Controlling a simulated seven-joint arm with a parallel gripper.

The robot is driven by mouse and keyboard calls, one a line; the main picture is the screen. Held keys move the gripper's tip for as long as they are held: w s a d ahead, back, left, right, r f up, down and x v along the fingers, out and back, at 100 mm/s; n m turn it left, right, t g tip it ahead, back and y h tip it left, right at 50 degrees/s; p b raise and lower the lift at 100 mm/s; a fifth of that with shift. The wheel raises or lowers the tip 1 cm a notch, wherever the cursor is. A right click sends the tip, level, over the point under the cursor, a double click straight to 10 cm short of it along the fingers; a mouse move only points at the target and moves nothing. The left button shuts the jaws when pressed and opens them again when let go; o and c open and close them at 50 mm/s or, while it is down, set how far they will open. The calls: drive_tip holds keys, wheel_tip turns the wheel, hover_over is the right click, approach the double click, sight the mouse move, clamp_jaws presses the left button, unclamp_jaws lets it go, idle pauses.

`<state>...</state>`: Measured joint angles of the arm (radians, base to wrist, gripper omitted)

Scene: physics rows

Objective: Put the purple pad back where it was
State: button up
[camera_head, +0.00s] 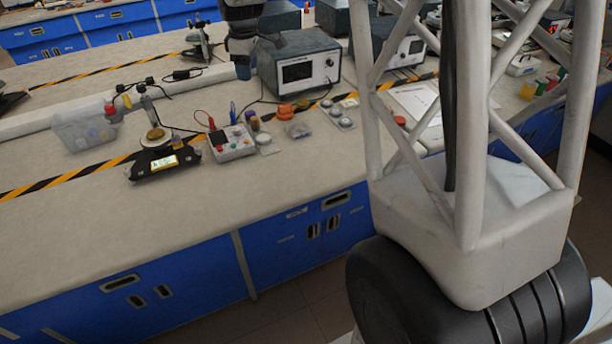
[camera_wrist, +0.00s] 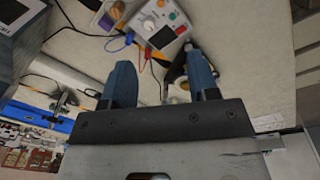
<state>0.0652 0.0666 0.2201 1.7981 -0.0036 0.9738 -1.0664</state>
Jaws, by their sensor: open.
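A small purple piece (camera_head: 256,124), which may be the purple pad, sits on the bench just right of a white control box (camera_head: 232,143). A dark purplish piece (camera_wrist: 107,22) beside the same box (camera_wrist: 162,22) in the wrist view may be the same thing; it is too small to be sure. My gripper (camera_wrist: 162,78) is open, its two blue fingers apart with nothing held between them. In the head view, my gripper (camera_head: 243,72) is above the bench, behind the control box and left of a grey instrument. Its fingertips are hard to separate there.
The grey instrument (camera_head: 299,70) stands close to my gripper. A black device with a lit display (camera_head: 164,162), a clear bin (camera_head: 85,130) and orange pieces (camera_head: 287,112) are nearby. Cables cross the bench. The front left of the bench (camera_head: 90,225) is clear.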

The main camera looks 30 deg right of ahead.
drive_tip(key=s+a+r+m, duration=0.2)
drive_tip(key=s+r+m, duration=0.1)
drive_tip(key=s, duration=0.9)
drive_tip(key=s+a+r+m, duration=0.1)
drive_tip(key=s+r+m, duration=0.2)
drive_tip(key=s, duration=0.9)
drive_tip(key=s+f+m, duration=0.2)
drive_tip(key=s, duration=0.8)
drive_tip(key=s+a+f+m+t, duration=0.1)
drive_tip(key=s+f+m, duration=0.2)
drive_tip(key=s, duration=0.8)
drive_tip(key=shift+a+m+t, duration=0.25)
drive_tip(key=shift+m+t, duration=0.05)
